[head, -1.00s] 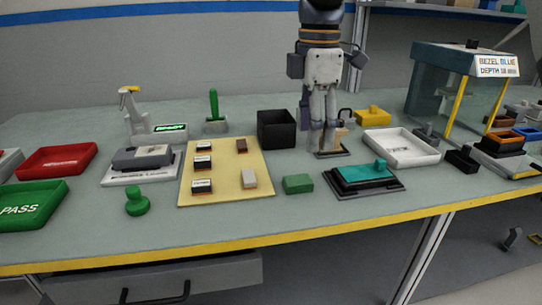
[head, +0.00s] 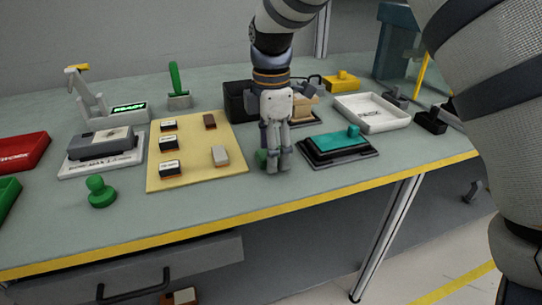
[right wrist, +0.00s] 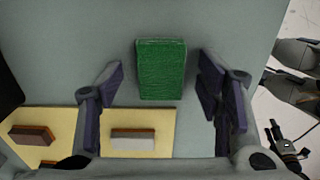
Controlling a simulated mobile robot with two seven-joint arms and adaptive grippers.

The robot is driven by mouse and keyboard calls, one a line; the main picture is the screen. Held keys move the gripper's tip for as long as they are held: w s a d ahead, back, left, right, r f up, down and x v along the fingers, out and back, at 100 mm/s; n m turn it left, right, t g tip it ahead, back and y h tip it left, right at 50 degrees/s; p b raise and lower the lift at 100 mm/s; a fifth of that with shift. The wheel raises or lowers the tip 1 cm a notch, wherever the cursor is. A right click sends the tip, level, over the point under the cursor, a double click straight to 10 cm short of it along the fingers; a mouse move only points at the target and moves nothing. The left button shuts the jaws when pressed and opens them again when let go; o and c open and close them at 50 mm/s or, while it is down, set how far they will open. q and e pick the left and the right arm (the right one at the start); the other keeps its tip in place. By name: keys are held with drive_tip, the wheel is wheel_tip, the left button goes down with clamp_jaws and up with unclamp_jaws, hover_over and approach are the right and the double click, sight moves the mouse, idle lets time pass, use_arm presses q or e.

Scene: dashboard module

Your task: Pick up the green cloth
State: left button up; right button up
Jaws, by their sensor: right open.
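The green cloth (right wrist: 161,69) is a small folded green rectangle lying on the grey table in the right wrist view. In the head view the green cloth (head: 261,158) is mostly hidden behind my right gripper, just right of the yellow mat. My right gripper (head: 277,166) is open and points down at the cloth. In the right wrist view its fingers stand apart on the left and right of the cloth, with a gap on each side. My left gripper is not in view.
A yellow mat (head: 196,181) with several small blocks lies left of the gripper. A teal pad on a dark base (head: 335,144) is close on the right. A black bin (head: 238,101) stands behind. A green knobbed stamp (head: 101,193) stands at the left.

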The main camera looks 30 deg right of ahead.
drive_tip(key=c, duration=1)
drive_tip(key=shift+c, duration=0.2)
drive_tip(key=shift+r, duration=0.1)
drive_tip(key=shift+r, duration=0.25)
drive_tip(key=r, duration=0.1)
drive_tip(key=s+r+p, duration=0.1)
drive_tip(key=r, duration=0.3)
drive_tip(key=shift+s+a+r, duration=0.1)
drive_tip(key=shift+s+a, duration=0.05)
drive_tip(key=shift+a, duration=0.2)
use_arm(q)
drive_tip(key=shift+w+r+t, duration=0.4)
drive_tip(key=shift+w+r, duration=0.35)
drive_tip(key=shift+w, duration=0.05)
use_arm(e)
drive_tip(key=s+a+r, duration=0.5)
drive_tip(key=s+r, duration=0.2)
drive_tip(key=s, duration=0.4)
drive_tip(key=shift+a, duration=0.35)
